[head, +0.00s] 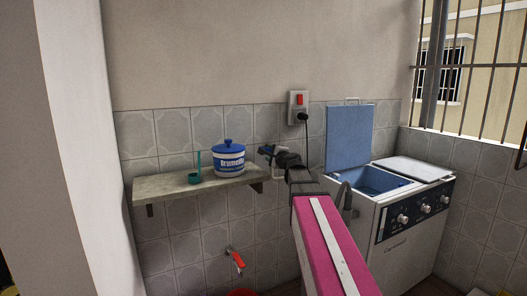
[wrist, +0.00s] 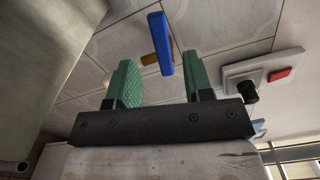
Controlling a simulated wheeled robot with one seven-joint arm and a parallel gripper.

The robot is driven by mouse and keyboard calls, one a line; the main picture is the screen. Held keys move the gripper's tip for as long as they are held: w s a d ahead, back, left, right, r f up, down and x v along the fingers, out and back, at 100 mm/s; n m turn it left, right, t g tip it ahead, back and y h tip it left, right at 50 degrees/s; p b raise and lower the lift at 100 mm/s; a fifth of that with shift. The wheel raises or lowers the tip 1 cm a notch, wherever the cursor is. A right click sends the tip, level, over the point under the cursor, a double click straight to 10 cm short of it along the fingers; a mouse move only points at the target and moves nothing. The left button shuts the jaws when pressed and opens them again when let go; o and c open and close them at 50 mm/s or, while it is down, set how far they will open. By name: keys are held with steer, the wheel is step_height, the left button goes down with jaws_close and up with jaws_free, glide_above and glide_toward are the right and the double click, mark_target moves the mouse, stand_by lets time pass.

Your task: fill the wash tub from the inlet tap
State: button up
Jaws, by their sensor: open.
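The white washing machine (head: 402,240) stands at the right, with its blue lid (head: 349,137) raised and the blue wash tub (head: 380,178) uncovered; the tub's bottom is hidden. A tap with a blue lever (wrist: 161,44) and brass-coloured body comes out of the tiled wall in the wrist view. My gripper (wrist: 157,82) is open, its two green fingers apart on either side of the lever's line, with the lever beyond the fingertips. I see no contact. In the head view my gripper (head: 272,153) is small and dark at the wall, and largely covers that tap.
A shelf (head: 165,188) holds a blue-and-white tub (head: 229,160) and a green cup (head: 194,177), just left of my gripper. A socket with a plug (head: 299,107) is above right. A red-handled tap (head: 236,258) is low on the wall.

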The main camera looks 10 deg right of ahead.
mark_target(268, 149)
steer(key=x, duration=0.7)
jaws_close()
